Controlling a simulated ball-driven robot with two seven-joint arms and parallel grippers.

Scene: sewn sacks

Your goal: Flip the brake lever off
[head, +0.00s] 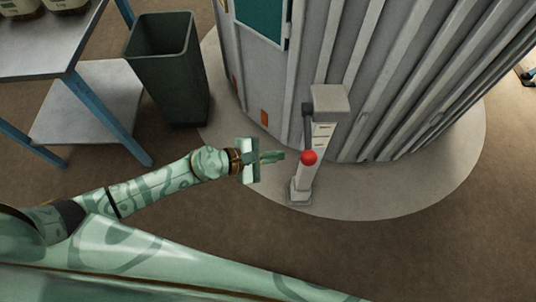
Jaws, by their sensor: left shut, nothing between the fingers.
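The brake lever is a dark arm (307,128) with a red ball knob (309,157) at its lower end. It hangs down along a pale grey post (317,150) with a box-shaped head (328,100). My left gripper (282,156) is shut and empty. Its fingertips point right toward the red knob, with a small gap between them in the picture. I cannot tell the exact depth between them. My right gripper is not in view.
A large ribbed grey structure (400,70) stands behind the post on a round pale base (420,185). A dark green bin (165,85) and a metal shelf table (95,100) with blue legs stand at the left. The brown floor at lower right is clear.

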